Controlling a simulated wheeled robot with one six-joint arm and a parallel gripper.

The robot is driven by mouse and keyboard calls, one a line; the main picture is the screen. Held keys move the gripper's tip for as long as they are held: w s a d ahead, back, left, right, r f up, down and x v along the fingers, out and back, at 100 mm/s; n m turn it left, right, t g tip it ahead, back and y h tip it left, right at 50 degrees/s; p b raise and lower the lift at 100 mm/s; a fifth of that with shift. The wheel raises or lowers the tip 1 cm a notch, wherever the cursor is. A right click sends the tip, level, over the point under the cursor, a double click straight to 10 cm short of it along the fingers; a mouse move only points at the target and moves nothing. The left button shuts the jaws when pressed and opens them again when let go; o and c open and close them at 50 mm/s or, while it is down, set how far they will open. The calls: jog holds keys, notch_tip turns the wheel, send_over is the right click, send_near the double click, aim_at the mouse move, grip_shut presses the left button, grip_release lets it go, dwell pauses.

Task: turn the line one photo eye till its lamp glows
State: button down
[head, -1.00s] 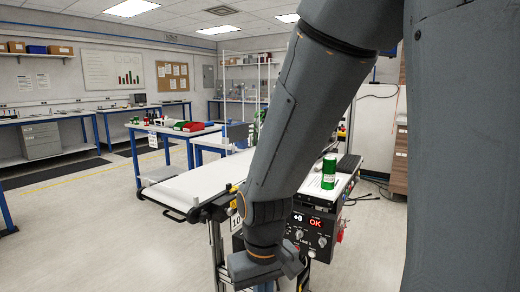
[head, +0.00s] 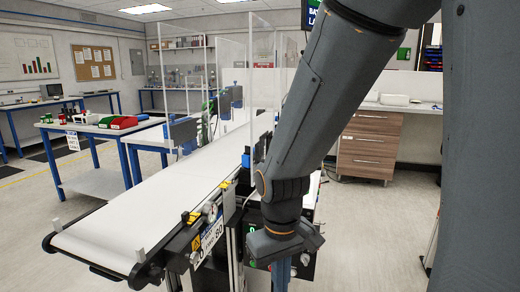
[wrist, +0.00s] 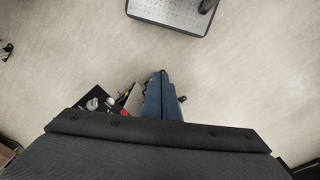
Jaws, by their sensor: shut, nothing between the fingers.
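My gripper (head: 281,280) hangs down at the bottom of the head view, beside the near side of the conveyor. In the wrist view its two blue fingers (wrist: 162,90) are together, with nothing held. The white belt conveyor (head: 165,213) runs from front left to the back. On its near rail sit a small round fitting (head: 210,209), yellow marks and a numbered scale plate (head: 212,234). I cannot tell for sure which fitting is the photo eye, and no glowing lamp on one can be made out.
A dark control panel (head: 252,238) with a green display is partly hidden behind my arm. Clear upright panels (head: 232,60) stand along the belt. A blue-framed table (head: 95,127) is at the left, a wooden drawer cabinet (head: 370,147) at the right. The floor at left front is clear.

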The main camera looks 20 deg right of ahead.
jog(key=w+a+r+n+t+h+p, duration=0.3)
jog(key=w+a+r+n+h+p, duration=0.15)
jog(key=w+r+n, duration=0.85)
jog(key=w+a+r+n+t+h+p, duration=0.25)
jog(key=w+a+r+n+p, duration=0.2)
jog(key=w+r+n, duration=0.85)
jog(key=m+p, duration=0.3)
jog(key=p, duration=0.1)
send_near(247, 160)
jog(key=s+f+x, duration=0.1)
jog(key=x, duration=0.3)
jog(key=shift+w+d+h, duration=0.3)
jog(key=shift+w+d, duration=0.15)
jog(key=shift+w, duration=0.35)
jog(key=shift+a+n, duration=0.1)
jog(key=shift+n, duration=0.2)
